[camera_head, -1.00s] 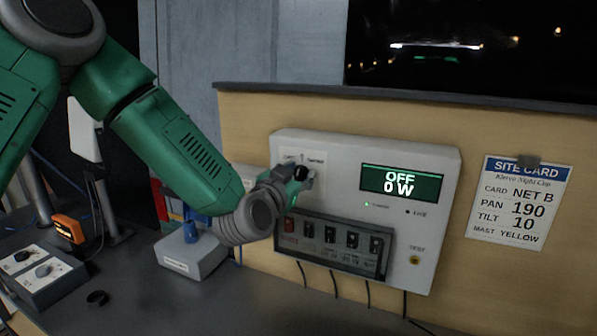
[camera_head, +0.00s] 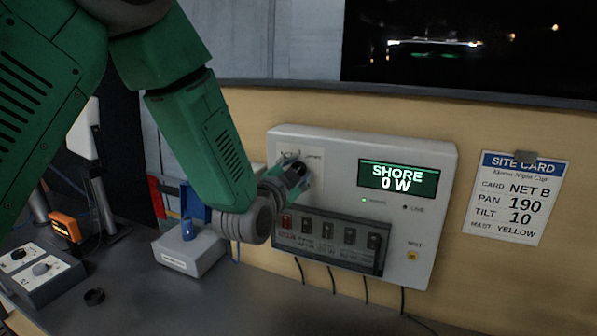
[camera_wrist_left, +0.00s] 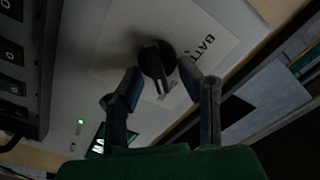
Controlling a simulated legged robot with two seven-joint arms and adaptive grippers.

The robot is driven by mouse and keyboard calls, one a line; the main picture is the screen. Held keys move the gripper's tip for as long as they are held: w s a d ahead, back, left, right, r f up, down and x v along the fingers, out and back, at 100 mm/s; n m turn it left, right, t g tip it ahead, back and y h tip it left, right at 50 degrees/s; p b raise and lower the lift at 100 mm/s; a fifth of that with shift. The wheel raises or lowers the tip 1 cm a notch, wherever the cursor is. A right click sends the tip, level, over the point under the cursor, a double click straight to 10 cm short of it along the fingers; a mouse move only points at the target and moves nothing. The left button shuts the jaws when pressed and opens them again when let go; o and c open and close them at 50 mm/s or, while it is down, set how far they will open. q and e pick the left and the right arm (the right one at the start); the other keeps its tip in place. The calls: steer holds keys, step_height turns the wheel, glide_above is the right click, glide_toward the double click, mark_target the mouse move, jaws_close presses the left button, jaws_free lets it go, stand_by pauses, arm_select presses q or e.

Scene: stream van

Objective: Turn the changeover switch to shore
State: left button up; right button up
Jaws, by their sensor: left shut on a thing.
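The white power panel (camera_head: 340,145) is mounted on the tan wall. Its display (camera_head: 398,179) reads "SHORE 0 W". The changeover switch, a black knob, sits at the panel's upper left; in the wrist view the knob (camera_wrist_left: 157,60) shows between the fingers, in front of a white label with partly readable lettering. My left gripper (camera_head: 298,170) is at the knob and shut on it; its two fingertips (camera_wrist_left: 160,80) lie on either side of the knob. In the head view the gripper hides much of the knob and its label. My right gripper is not in view.
A row of breakers (camera_head: 328,238) sits below the switch. The site card (camera_head: 517,196) hangs to the right. A grey box with a blue knob (camera_head: 190,250), an orange device (camera_head: 66,228) and a two-knob control box (camera_head: 38,275) stand on the desk at left.

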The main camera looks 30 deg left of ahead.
arm_select(q)
steer(key=shift+f, duration=0.2)
steer(key=o, duration=1.1)
steer(key=shift+s+d, duration=0.2)
steer(key=shift+s, duration=2.8)
steer(key=shift+s+d, duration=0.15)
steer(key=shift+s, duration=2.8)
